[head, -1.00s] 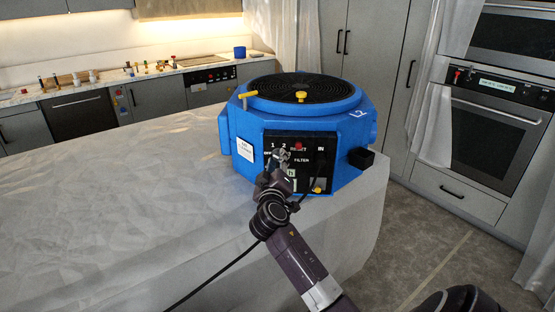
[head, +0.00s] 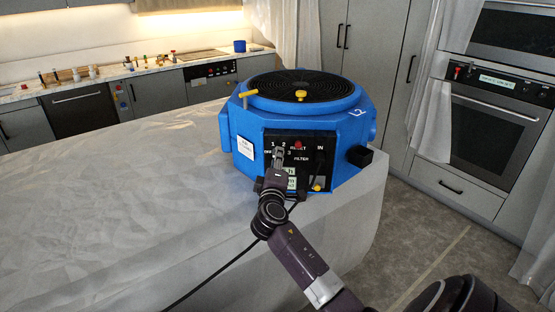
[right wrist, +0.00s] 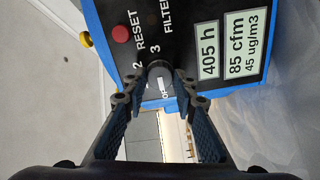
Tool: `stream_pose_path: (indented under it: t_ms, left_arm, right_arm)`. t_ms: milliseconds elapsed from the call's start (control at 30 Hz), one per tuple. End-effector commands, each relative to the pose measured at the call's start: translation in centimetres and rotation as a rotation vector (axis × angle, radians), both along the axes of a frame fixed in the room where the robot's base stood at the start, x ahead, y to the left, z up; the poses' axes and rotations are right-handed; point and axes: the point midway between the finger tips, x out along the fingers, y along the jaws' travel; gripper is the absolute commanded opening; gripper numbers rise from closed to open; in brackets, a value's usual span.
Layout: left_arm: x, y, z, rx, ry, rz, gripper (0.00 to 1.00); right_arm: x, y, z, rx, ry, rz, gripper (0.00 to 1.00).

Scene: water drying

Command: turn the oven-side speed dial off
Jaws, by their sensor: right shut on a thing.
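The blue air scrubber (head: 240,128) stands on the sheet-covered counter with its black control panel (head: 325,148) toward me. The speed dial (right wrist: 159,70) is a small dark round knob on that panel, among the printed 2, 3 and partly hidden OFF marks. My right gripper (head: 279,153) reaches the panel and hides the dial in the head view. In the right wrist view my right gripper (right wrist: 161,76) has one finger on each side of the dial and is shut on it. Which mark the dial points to is not clear. My left gripper is not in view.
A red reset button (right wrist: 121,34) and a yellow knob (right wrist: 86,39) sit near the dial. A black cable runs across the covered counter (head: 120,200). A wall oven (head: 490,130) stands at right, with open floor before it.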

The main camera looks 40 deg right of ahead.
Motion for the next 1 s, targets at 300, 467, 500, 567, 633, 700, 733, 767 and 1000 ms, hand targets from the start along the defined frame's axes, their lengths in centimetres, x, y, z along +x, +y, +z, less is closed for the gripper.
stream_pose_path:
  t_ms: [300,467,500,567,633,700,733,767,1000]
  left_arm:
    - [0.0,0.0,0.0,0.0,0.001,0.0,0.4]
    - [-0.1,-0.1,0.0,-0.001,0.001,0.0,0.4]
    - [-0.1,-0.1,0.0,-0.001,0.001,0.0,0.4]
    - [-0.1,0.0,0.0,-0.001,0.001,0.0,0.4]
    - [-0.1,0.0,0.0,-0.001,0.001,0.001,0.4]
    - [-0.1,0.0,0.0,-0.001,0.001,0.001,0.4]
    - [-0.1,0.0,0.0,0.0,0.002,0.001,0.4]
    - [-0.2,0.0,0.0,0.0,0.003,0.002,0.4]
    - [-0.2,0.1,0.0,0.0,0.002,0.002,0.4]
  right_arm:
    - [0.0,0.2,-0.3,-0.002,0.008,0.003,0.01]
    - [0.0,0.1,-0.3,-0.002,0.007,0.003,0.38]
    - [0.0,0.1,-0.2,-0.001,0.006,0.003,0.42]
    - [0.0,0.1,-0.2,-0.002,0.005,0.002,0.43]
    - [0.0,0.1,-0.2,-0.001,0.005,0.002,0.43]
    - [0.0,0.1,-0.1,-0.002,0.004,0.001,0.43]
    - [0.0,0.1,-0.1,-0.002,0.004,0.001,0.43]
    - [0.0,0.1,-0.1,-0.002,0.004,0.001,0.43]
    - [-1.5,1.8,-0.2,0.001,0.004,0.004,0.43]
